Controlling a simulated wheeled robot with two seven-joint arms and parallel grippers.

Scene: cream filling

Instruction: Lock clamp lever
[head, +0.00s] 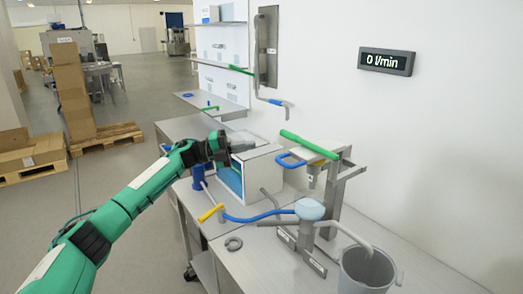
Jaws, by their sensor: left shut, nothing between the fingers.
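My left arm reaches in from the lower left. Its dark gripper (222,146) is shut and empty, over the left side of a white box with a blue front (232,180). I cannot clearly tell which part is the clamp lever. A blue looped handle (290,161) and a green bar (308,145) show at the grey stand, right of the gripper and apart from it. A grey open ring, perhaps a clamp (233,243), lies on the table in front. My right gripper is not in view.
A blue hose (255,217) with a yellow handle (211,213) runs to a pale blue-topped unit (309,209). A grey bucket (367,270) stands at the front right. A wall display (387,61) reads 0 l/min. The table front (255,265) is mostly clear.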

